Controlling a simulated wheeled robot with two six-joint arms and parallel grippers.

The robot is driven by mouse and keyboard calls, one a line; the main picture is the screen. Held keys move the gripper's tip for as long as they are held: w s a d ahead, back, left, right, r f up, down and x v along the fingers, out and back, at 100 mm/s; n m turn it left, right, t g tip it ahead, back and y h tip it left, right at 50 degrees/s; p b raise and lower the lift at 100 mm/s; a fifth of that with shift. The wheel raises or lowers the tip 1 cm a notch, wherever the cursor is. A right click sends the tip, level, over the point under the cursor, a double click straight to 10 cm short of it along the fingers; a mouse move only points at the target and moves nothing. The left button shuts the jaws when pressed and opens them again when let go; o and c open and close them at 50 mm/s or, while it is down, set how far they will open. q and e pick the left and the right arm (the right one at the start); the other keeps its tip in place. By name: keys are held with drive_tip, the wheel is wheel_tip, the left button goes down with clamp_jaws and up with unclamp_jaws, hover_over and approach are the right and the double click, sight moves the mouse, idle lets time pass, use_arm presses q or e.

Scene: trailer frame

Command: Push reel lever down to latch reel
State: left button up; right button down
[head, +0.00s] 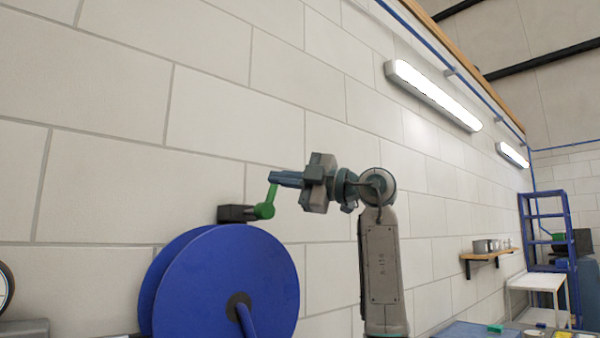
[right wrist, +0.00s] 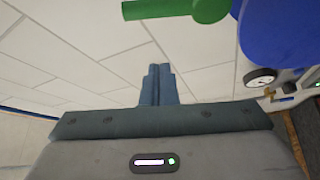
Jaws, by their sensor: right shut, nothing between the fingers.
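The green reel lever (head: 270,198) stands nearly upright, its top tilted slightly right, on a dark wall mount (head: 236,213) just above the blue reel (head: 225,290). My right gripper (head: 273,178) is shut and empty. In the head view its fingertips are at the lever's upper end; I cannot tell whether they touch. In the right wrist view the closed fingers (right wrist: 158,70) point toward the lever (right wrist: 165,9), with a gap between them in the picture. The blue reel (right wrist: 285,35) also shows there at the upper right. My left gripper is not in view.
A pale block wall (head: 330,80) runs behind the reel and my right arm. A wooden wall shelf (head: 487,254), a blue rack (head: 550,225) and a blue-topped surface (head: 460,329) are off to the right. The space above the lever looks clear.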

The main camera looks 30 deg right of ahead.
sight(270, 195)
drive_tip(key=shift+m+t, duration=0.3)
drive_tip(key=shift+m, duration=0.2)
drive_tip(key=w+p, duration=0.1)
drive_tip(key=w+d, duration=0.1)
drive_tip(key=w, duration=0.1)
drive_tip(key=w+p, duration=0.1)
drive_tip(key=shift+w+d+f+p, duration=0.2)
drive_tip(key=shift+d+f+p, duration=0.1)
drive_tip(key=shift+d+f, duration=0.05)
